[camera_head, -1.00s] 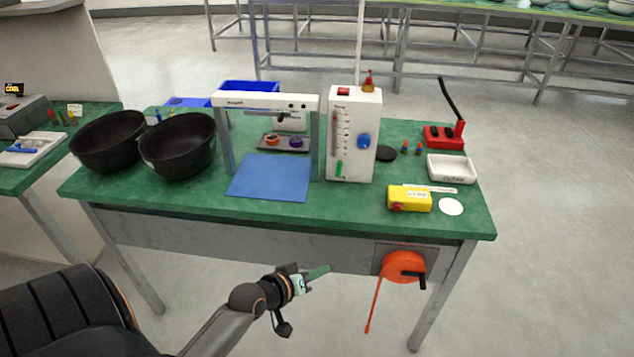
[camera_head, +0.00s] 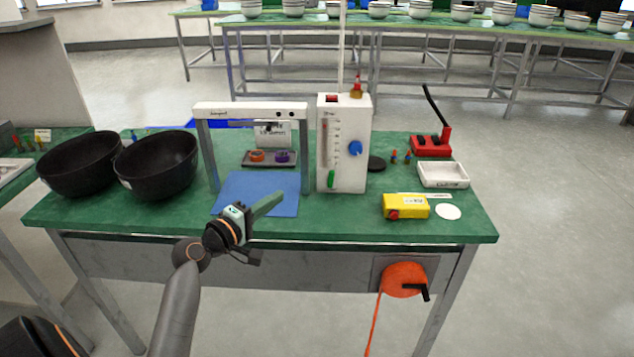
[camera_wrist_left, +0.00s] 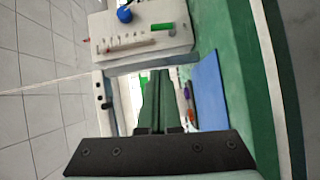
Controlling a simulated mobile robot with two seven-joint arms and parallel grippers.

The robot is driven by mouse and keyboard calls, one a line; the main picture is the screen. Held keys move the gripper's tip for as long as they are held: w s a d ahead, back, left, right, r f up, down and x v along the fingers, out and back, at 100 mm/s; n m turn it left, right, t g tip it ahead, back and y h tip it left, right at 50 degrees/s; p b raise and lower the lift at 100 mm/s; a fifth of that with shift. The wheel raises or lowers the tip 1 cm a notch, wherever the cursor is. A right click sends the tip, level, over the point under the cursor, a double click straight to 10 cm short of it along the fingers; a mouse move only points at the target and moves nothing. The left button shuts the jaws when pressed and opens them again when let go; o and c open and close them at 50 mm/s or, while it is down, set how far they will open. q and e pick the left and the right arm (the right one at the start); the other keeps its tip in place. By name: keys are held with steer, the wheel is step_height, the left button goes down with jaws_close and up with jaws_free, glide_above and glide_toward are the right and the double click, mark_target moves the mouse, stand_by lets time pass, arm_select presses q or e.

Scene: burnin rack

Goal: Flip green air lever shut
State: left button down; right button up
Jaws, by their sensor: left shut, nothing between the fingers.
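The green air lever (camera_head: 332,179) is a small green handle low on the front of a white box (camera_head: 342,120), which has a scale and a blue knob (camera_head: 355,148). In the left wrist view the lever (camera_wrist_left: 162,26) shows near the top, on the white panel (camera_wrist_left: 140,45). My left gripper (camera_head: 277,197) is shut and empty. In the head view its fingers appear in front of the blue mat, left of and a little below the lever, apart from it. In the left wrist view its fingers (camera_wrist_left: 154,75) point toward the frame. My right gripper is out of view.
A grey frame (camera_head: 250,108) stands left of the box, over a blue mat (camera_head: 290,207). Two black bowls (camera_head: 165,165) stand at the left. A yellow box (camera_head: 410,206) and white tray (camera_head: 443,175) are at the right. An orange reel (camera_head: 403,279) hangs on the table's front.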

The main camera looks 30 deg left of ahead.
arm_select(q)
glide_toward(331, 176)
steer(key=w+a, duration=0.4)
steer(key=shift+a+f+b, duration=0.2)
steer(key=shift+b, duration=0.1)
steer(key=shift+w+d+f, duration=0.15)
steer(key=shift+w+d, duration=0.75)
steer(key=shift+d, duration=0.05)
steer(key=shift+w+d+f, duration=0.1)
steer(key=shift+w+d, duration=0.35)
steer(key=shift+d, duration=0.05)
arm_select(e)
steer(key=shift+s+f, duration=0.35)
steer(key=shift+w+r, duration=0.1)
arm_select(q)
steer(key=shift+p, duration=0.8)
steer(key=shift+d+m, duration=0.1)
steer(key=shift+m, duration=0.2)
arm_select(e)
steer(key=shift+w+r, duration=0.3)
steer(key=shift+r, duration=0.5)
arm_select(q)
steer(key=shift+w+r+g+p, duration=0.1)
steer(key=shift+r+g+p, duration=0.2)
steer(key=shift+p, duration=0.1)
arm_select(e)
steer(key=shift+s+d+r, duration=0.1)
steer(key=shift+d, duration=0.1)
